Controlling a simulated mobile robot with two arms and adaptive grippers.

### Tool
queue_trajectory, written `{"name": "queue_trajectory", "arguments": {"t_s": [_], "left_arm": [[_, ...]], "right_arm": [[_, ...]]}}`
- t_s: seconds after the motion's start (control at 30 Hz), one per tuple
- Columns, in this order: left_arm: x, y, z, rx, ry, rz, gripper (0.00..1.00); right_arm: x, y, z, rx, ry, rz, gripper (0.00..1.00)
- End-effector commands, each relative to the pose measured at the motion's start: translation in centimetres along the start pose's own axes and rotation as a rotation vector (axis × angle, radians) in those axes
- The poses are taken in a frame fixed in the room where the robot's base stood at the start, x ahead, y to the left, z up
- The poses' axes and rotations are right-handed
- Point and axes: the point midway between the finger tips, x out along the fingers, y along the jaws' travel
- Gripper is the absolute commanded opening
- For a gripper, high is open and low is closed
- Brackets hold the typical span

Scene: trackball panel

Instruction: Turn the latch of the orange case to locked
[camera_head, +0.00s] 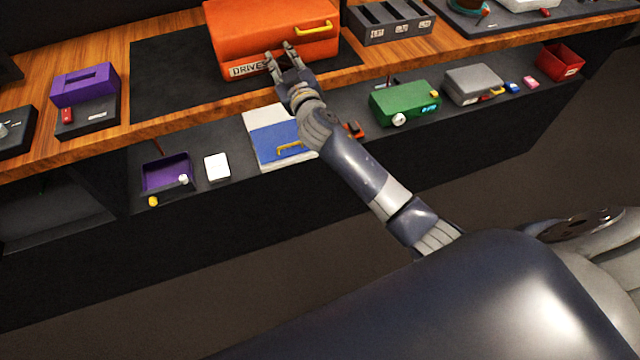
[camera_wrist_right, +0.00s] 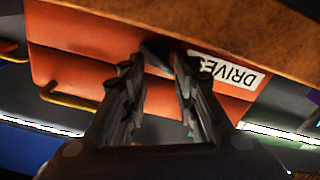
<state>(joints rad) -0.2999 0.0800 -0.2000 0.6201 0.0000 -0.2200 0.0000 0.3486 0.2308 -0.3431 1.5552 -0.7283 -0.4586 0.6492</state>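The orange case (camera_head: 250,25) stands on the wooden counter, with a yellow handle and a white "DRIVES" label on its front. My right gripper (camera_head: 279,52) is at the case's front face, just right of the label, with its fingers apart. In the right wrist view the picture is turned over, and the case (camera_wrist_right: 85,50) shows behind the fingers. A dark piece (camera_wrist_right: 157,52), perhaps the latch, sits at the case front between the fingertips. I cannot tell whether they touch it, nor which way it is turned. My left gripper is not in view.
A purple box (camera_head: 85,85) stands left on the counter, and a grey slotted rack (camera_head: 392,27) stands right of the case. The lower shelf holds a blue-and-white case (camera_head: 275,140), a green device (camera_head: 405,103) and a grey case (camera_head: 472,84). A dark mat (camera_head: 165,75) lies bare left of the case.

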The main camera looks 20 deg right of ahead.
Motion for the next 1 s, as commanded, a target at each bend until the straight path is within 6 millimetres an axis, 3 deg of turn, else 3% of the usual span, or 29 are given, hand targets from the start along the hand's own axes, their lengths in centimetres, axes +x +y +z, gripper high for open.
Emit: {"name": "queue_trajectory", "arguments": {"t_s": [0.33, 0.9, 1.0], "left_arm": [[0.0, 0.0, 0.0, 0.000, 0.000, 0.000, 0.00], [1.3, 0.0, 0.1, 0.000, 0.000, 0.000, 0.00], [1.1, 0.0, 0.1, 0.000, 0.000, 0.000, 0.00]], "right_arm": [[0.0, 0.8, 0.2, 0.355, -0.002, 0.003, 0.26], [-11.2, 0.6, 0.5, 0.365, -0.007, 0.001, 0.26], [-10.7, -0.1, 2.6, 0.349, -0.048, -0.008, 0.26]]}}
